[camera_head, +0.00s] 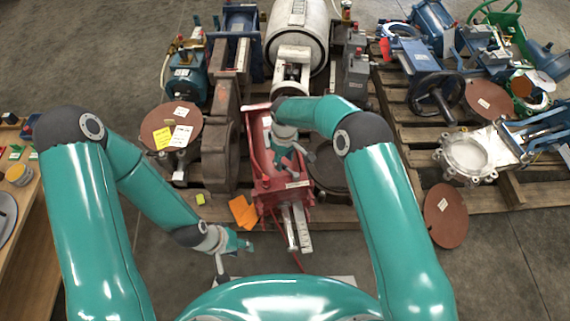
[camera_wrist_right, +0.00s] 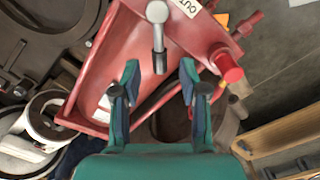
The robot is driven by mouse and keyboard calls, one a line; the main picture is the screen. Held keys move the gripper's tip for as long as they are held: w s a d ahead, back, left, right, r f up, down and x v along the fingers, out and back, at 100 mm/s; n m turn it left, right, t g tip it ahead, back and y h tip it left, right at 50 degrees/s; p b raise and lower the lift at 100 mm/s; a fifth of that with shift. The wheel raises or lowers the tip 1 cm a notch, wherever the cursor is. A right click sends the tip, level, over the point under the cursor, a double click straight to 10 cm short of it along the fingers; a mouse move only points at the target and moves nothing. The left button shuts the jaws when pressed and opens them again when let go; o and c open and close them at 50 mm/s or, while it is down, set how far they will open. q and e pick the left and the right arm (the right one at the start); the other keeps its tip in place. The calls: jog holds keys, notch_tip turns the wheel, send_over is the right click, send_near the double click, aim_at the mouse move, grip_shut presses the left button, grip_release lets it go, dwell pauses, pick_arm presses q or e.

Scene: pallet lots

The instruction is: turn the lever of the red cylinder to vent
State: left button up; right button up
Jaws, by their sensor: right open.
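The red cylinder (camera_head: 262,177) lies on a pallet in the middle of the head view. Its red body (camera_wrist_right: 190,40) fills much of the right wrist view. A grey metal lever (camera_wrist_right: 158,42) with a round pivot end stands out from it, beside a white "OUT" label (camera_wrist_right: 188,5). My right gripper (camera_wrist_right: 159,85) is open; the lever's free end lies between and just beyond its fingertips, with a gap on both sides. In the head view my right gripper (camera_head: 287,158) is over the cylinder and hides part of it. My left gripper (camera_head: 234,257) is open and empty, low in front of the pallet.
A white tank (camera_head: 297,35) and blue machines stand behind. A round brown disc (camera_head: 170,126) with tags is left of the cylinder. Orange tags (camera_head: 243,212) hang at its front left. A metal bar (camera_head: 290,228) sticks out in front. A wooden table (camera_head: 20,225) stands at the left.

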jog(key=shift+f, duration=1.25)
grip_shut()
